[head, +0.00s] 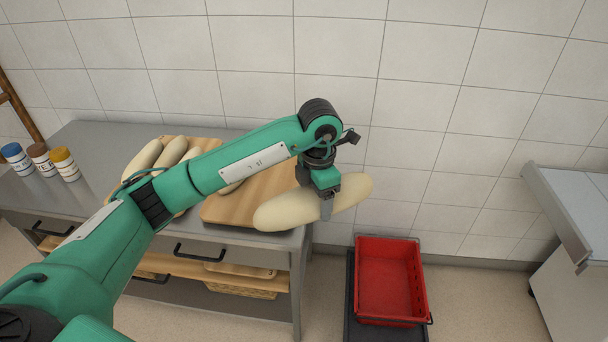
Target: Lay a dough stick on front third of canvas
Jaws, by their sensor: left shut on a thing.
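My left gripper (326,207) is shut around the middle of a pale dough stick (285,213). The stick is held in the air, tilted with its right end higher, in front of the right end of the steel bench. Several more dough sticks (146,158) lie on a wooden board at the bench's left part, partly hidden behind my left arm. No canvas can be made out in the head view. My right gripper is not in view.
The steel bench (82,136) carries a wooden board (238,208) and several jars (64,164). A red crate (390,280) stands on the floor on a dark base. At the right edge is a grey unit (558,215).

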